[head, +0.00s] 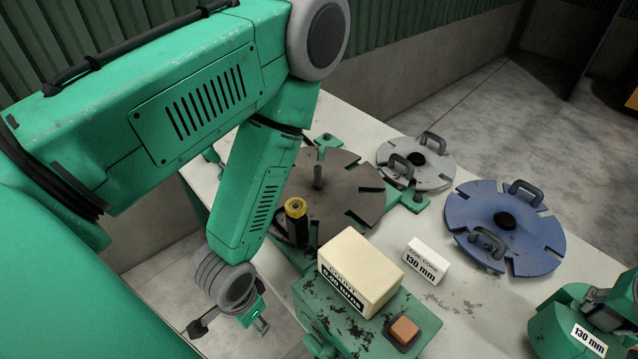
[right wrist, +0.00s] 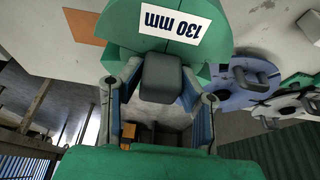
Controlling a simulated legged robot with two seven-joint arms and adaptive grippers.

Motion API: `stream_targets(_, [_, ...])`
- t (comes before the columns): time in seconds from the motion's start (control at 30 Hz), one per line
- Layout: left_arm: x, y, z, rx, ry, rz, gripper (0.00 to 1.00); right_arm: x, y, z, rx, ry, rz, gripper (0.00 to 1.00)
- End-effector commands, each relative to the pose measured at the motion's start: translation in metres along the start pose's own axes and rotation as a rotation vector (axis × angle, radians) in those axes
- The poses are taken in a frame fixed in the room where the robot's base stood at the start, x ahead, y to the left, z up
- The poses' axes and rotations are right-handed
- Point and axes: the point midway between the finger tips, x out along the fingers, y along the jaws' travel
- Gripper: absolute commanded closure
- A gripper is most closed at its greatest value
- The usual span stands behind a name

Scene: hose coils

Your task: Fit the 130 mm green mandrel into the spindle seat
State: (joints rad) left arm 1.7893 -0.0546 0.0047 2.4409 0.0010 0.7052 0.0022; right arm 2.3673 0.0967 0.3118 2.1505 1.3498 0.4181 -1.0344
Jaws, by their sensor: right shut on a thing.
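The green mandrel (head: 560,328) with the "130 mm" label is at the lower right of the head view, partly cut off by the frame edge. It also shows in the right wrist view (right wrist: 205,47). My right gripper (head: 612,308) is shut on the mandrel's dark grey handle, between both fingers in the wrist view. A dark brown slotted disc (head: 345,205) with an upright post (head: 318,175) at its middle lies left of the mandrel, well apart from it; I cannot make out the seat itself. My left gripper (head: 232,325) hangs by the bench's left side, fingers apart and empty.
A blue slotted disc (head: 535,237) and a grey one (head: 432,177), both with handles, lie on the pale bench. A "130 mm" block (head: 427,262), a cream box (head: 360,268), an orange button (head: 404,330) and a yellow-topped black knob (head: 296,207) stand nearer.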

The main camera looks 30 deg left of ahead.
Motion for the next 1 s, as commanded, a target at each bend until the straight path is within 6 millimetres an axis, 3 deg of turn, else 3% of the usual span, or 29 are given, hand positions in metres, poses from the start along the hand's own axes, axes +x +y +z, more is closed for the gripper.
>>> stream_targets(0.6, [-0.029, 0.000, -0.002, 0.000, 0.000, 0.000, 0.60, -0.023, 0.000, -0.009, 0.000, 0.002, 0.000, 1.00])
stream_targets(1.0, [-0.032, 0.000, -0.002, 0.000, 0.000, 0.000, 0.60, -0.025, 0.000, -0.010, 0.000, 0.002, 0.000, 1.00])
